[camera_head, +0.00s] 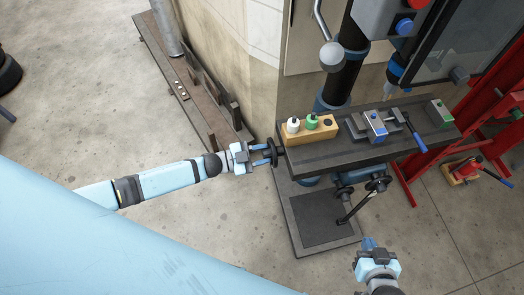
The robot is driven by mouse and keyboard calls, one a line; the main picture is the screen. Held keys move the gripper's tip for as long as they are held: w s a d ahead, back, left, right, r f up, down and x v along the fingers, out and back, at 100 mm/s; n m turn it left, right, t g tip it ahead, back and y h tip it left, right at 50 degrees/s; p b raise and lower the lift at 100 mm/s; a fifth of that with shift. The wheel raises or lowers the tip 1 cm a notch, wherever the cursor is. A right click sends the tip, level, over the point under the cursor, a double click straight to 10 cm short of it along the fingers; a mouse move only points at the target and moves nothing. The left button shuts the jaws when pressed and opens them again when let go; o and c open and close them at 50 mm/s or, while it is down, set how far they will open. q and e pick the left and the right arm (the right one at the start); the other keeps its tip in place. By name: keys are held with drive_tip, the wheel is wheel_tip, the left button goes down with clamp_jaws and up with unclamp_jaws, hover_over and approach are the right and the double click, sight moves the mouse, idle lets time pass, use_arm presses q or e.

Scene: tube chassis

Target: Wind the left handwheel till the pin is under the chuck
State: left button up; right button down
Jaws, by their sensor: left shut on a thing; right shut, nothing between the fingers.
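The left handwheel (277,151) is a small black wheel on the left end of the dark drill table (335,152). My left gripper (266,154) reaches it from the left and is shut on it, hiding part of it. The chuck (394,72) hangs under the drill head at upper right, with a thin bit pointing down. A vise (376,125) with a blue jaw and blue handle sits on the table below the chuck. I cannot make out the pin at this size. My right gripper (368,243) is shut and empty, in front of the table at lower right.
A wooden block (310,129) with a white and a green bottle stands on the table's left part. A crank handle (362,202) sticks out below the table, above the base plate (318,214). A red frame (435,150) stands at right.

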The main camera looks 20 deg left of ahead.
use_arm(q)
drive_tip(key=shift+w+d+r+n+p, duration=0.1)
drive_tip(key=shift+r+n+p, duration=0.1)
drive_tip(key=shift+n, duration=0.35)
drive_tip(key=shift+d+r+n+p, duration=0.1)
drive_tip(key=shift+n+p, duration=0.05)
drive_tip(key=shift+n, duration=0.4)
drive_tip(key=shift+f+n, duration=0.1)
drive_tip(key=shift+n, duration=0.3)
